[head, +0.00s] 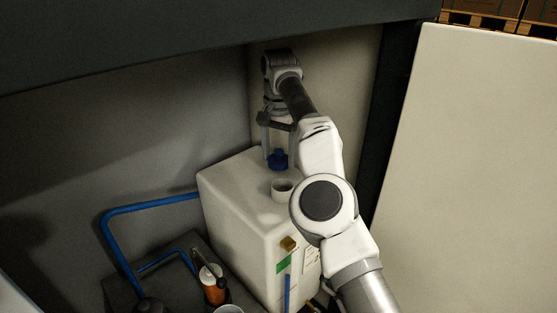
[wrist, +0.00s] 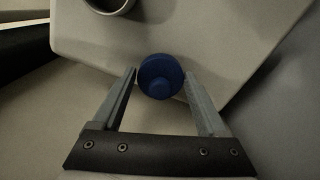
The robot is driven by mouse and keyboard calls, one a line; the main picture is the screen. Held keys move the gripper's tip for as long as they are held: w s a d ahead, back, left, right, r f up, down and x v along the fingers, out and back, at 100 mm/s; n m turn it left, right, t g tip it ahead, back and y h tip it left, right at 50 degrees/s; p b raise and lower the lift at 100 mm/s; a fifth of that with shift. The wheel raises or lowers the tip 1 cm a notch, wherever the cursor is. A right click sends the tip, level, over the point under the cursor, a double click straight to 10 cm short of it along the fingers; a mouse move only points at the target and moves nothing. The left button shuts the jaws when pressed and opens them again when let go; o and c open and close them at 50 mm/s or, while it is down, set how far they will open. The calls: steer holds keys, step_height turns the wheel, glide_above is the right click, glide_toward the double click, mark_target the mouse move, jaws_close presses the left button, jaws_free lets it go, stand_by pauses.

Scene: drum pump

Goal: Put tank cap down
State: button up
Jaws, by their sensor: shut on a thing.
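The blue tank cap (head: 277,158) is between the fingertips of my gripper (head: 275,148), over the top of the white tank (head: 235,180) near its back edge. The tank's open round neck (head: 282,189) stands uncovered in front of the cap. It also shows at the top of the wrist view (wrist: 108,4).
A blue hose (head: 150,208) runs from the tank's left side down to a dark bench (head: 125,290). An orange and white bottle (head: 213,285) stands there. Walls close in behind the tank, and a pale panel (head: 480,150) stands to the right.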

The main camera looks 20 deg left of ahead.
mark_target(279, 151)
steer(key=shift+f, duration=0.1)
steer(key=shift+f+b, duration=0.4)
steer(key=shift+b, duration=0.05)
steer(key=shift+f, duration=0.1)
steer(key=o, duration=1.4)
steer(key=shift+c, duration=0.2)
step_height(279, 151, up, 9)
steer(key=p, duration=0.8)
steer(key=shift+f, duration=0.2)
steer(key=shift+d, duration=0.1)
